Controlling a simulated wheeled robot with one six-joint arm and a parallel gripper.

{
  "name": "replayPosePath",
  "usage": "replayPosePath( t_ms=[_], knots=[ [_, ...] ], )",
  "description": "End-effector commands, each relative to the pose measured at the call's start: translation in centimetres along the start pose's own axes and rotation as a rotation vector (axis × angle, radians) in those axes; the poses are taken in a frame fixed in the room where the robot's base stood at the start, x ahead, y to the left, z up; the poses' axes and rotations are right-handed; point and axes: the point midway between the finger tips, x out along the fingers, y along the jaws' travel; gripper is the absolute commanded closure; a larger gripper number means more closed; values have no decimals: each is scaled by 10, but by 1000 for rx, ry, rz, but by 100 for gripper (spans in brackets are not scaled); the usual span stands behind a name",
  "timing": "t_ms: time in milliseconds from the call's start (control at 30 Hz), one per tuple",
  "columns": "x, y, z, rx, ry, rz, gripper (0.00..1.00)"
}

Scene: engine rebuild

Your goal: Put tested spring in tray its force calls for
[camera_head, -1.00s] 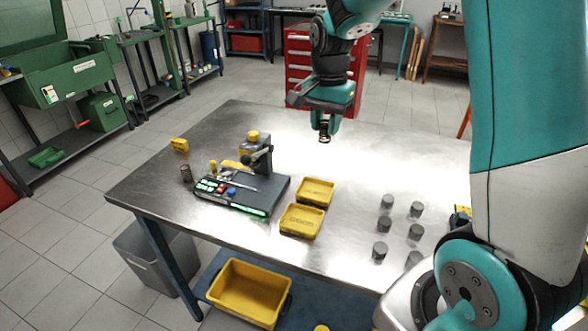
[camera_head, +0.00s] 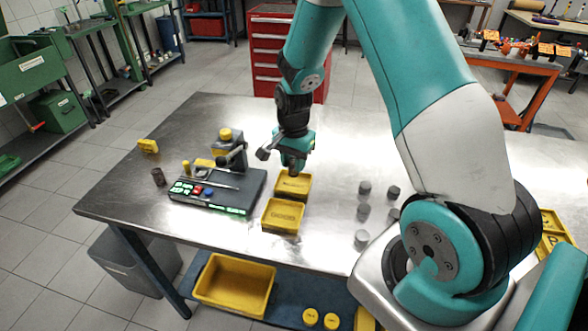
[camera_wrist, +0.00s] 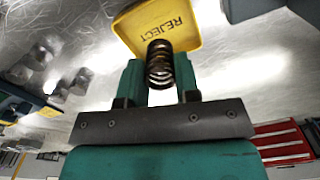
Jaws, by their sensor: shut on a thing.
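My gripper (camera_head: 293,170) is shut on a dark coil spring (camera_wrist: 160,66), which stands between the two green fingers in the wrist view. In the head view my gripper is low over the far yellow tray (camera_head: 303,190) and hides part of it. The wrist view shows a yellow tray marked REJECT (camera_wrist: 183,40) beyond the spring's end. The near yellow tray (camera_head: 283,215) is in front of the far one; its lettering is too small to read. The spring tester (camera_head: 240,192), with green displays and red and blue buttons, stands left of the trays.
A dark coil-like piece (camera_head: 158,177) and a yellow block (camera_head: 148,146) are at the table's left. Several grey cylinders (camera_head: 364,188) stand right of the trays. A yellow bin (camera_head: 234,286) is on the lower shelf. The back of the table (camera_head: 210,108) is clear.

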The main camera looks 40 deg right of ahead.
Motion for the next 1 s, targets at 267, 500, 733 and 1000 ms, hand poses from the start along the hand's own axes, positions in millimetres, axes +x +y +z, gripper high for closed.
replayPosePath(
  t_ms=[267, 500, 733, 1000],
  knots=[
    [35, 0, 0, -1, -1, 2, 93],
    [37, 0, 0, -1, 0, 0, 93],
    [40, 0, 0, -1, 0, 0, 54],
    [40, 0, 0, 0, 0, 1, 44]
  ],
)
